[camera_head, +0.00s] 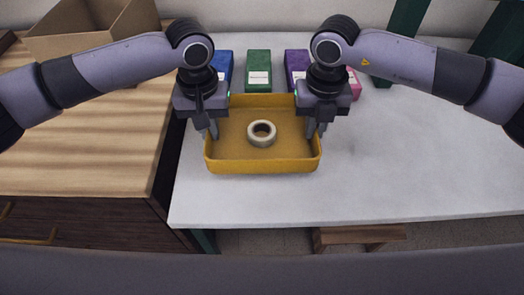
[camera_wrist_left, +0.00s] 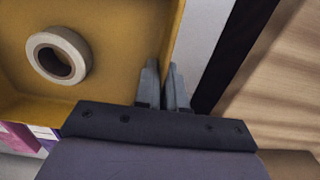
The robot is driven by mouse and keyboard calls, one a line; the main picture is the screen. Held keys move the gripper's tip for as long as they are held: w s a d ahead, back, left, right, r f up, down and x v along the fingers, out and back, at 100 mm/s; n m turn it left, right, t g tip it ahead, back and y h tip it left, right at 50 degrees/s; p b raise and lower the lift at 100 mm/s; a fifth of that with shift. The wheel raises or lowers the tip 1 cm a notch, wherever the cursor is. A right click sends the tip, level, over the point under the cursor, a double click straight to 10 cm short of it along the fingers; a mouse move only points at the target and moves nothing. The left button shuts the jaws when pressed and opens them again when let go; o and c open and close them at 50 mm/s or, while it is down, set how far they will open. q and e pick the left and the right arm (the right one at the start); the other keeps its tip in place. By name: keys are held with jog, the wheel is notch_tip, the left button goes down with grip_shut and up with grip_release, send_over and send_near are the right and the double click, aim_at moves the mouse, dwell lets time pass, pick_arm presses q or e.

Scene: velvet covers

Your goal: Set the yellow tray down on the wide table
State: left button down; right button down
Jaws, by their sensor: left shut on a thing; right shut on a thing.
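The yellow tray (camera_head: 262,166) is over the near left part of the wide white table (camera_head: 420,170); I cannot tell whether it touches the top. A roll of pale tape (camera_head: 262,133) lies inside the tray, and it also shows in the left wrist view (camera_wrist_left: 57,56). My left gripper (camera_head: 209,132) is shut on the tray's left wall. In the left wrist view its two fingers (camera_wrist_left: 164,88) pinch the tray wall. My right gripper (camera_head: 316,130) is shut on the tray's right wall. The tray looks about level.
Blue (camera_head: 226,66), green (camera_head: 259,71), purple (camera_head: 296,66) and pink (camera_head: 354,83) boxes stand behind the tray. A wooden cabinet (camera_head: 90,130) with a cardboard box (camera_head: 95,30) adjoins on the left. The table's right side is clear. A wooden stool (camera_head: 358,236) is below the front edge.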

aim_at(312, 141)
pick_arm(q)
jog(key=shift+a+f, duration=0.1)
jog(key=shift+f, duration=0.05)
pick_arm(e)
jog(key=shift+d+f, duration=0.15)
